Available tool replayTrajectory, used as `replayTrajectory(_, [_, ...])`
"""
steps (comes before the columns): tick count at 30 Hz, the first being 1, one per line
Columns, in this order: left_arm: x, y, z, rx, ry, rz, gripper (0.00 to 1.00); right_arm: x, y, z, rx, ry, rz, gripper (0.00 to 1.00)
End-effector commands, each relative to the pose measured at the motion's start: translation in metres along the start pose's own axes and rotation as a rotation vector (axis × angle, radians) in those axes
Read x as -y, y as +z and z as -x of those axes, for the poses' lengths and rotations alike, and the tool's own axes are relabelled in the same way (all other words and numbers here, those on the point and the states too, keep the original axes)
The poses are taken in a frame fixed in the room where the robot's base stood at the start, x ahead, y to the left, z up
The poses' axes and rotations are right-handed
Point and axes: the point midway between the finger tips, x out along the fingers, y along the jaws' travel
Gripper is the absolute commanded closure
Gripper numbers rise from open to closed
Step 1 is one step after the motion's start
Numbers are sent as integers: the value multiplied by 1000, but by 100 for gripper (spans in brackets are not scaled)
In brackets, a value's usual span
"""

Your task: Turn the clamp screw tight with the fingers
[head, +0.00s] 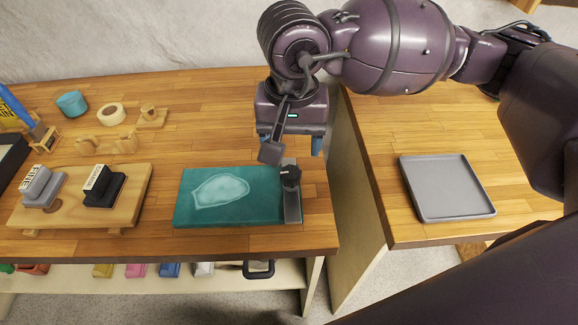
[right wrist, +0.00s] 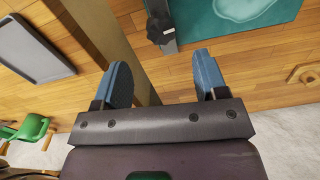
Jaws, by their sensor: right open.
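The clamp is a grey metal bar (head: 292,207) across the right end of a teal board (head: 245,212). Its screw has a dark lobed knob (head: 290,176) on top. In the right wrist view the knob (right wrist: 160,30) shows beyond the fingertips, roughly in line with the gap between them. My right gripper (head: 290,146) is open and empty, behind the clamp in the head view and apart from it. Its two blue fingers (right wrist: 164,72) are spread wide in the wrist view. My left gripper is not in view.
A grey tray (head: 447,188) lies on the separate right-hand table, across a gap. A wooden stand (head: 135,190) with two stamp-like blocks is left of the board. A teal cup (head: 71,103) and a tape roll (head: 110,114) stand farther back. Bare wood surrounds the board.

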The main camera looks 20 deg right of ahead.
Motion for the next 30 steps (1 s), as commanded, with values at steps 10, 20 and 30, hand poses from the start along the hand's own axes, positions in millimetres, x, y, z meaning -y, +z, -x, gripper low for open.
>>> replayTrajectory(10, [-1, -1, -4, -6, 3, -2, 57, 0, 1, -60, 6, 2, 0, 34])
replayTrajectory(20, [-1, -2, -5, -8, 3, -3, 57, 0, 1, -83, 3, 1, 0, 34])
replayTrajectory(30, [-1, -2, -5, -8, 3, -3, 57, 0, 1, -84, 3, 0, 0, 45])
